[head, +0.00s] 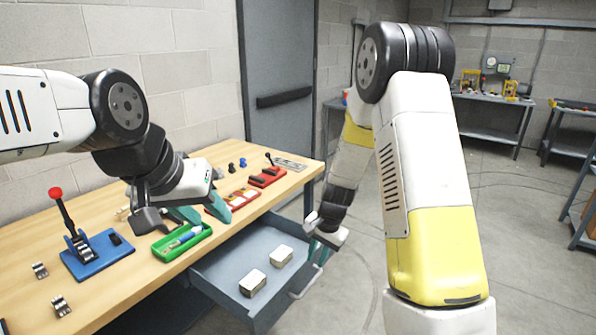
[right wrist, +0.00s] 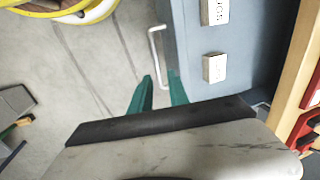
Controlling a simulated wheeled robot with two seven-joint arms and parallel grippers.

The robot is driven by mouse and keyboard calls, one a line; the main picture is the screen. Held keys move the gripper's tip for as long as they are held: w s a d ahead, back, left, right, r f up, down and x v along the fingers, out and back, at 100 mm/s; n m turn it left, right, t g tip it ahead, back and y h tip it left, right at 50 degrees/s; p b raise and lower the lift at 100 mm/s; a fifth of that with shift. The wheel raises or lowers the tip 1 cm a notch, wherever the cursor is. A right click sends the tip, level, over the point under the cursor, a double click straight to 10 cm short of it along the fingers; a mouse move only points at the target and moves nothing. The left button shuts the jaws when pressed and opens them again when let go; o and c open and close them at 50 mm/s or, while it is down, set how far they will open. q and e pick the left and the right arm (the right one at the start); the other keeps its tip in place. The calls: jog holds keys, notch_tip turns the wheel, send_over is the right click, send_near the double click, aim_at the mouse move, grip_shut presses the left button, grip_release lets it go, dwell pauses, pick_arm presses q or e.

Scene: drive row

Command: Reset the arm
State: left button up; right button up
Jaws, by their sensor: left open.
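My left gripper (head: 205,212) is over the wooden bench, its teal fingers apart, with nothing seen between them. It is close to the green tray (head: 183,241); I cannot tell whether it touches anything. My right arm hangs down, with its gripper (head: 320,250) at the front of the pulled-out grey drawer (head: 230,269). In the right wrist view the right gripper's (right wrist: 160,76) teal fingertips stand apart, on either side of the lower end of the pale drawer handle (right wrist: 155,52). The handle also shows in the head view (head: 305,285). Two pale boxes (head: 253,283) (head: 281,256) lie in the drawer.
The bench (head: 115,285) holds a blue base with a red-knobbed lever (head: 75,236), small metal clips and red trays (head: 267,177). A grey door (head: 285,70) stands behind. Open concrete floor (head: 345,300) lies right of the drawer, with work tables (head: 490,100) at the back.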

jog(key=s+d+r+n+t+y, duration=0.1)
jog(key=s+r+n, duration=0.15)
jog(key=r, duration=0.65)
jog(key=s+d+r+n+t, duration=0.1)
jog(key=s+r, duration=0.3)
jog(key=r, duration=0.6)
jog(key=s+d+r+n+t, duration=0.1)
jog(key=s+d+r+n, duration=0.1)
jog(key=s+r, duration=0.3)
jog(key=s+d+r+n+t, duration=0.1)
jog(key=s+r, duration=0.4)
jog(key=s, duration=0.5)
jog(key=shift+d+r+n+t+h, duration=0.3)
jog(key=shift+d+n+t+h, duration=0.15)
jog(key=shift+d, duration=0.65)
jog(key=shift+w, duration=0.1)
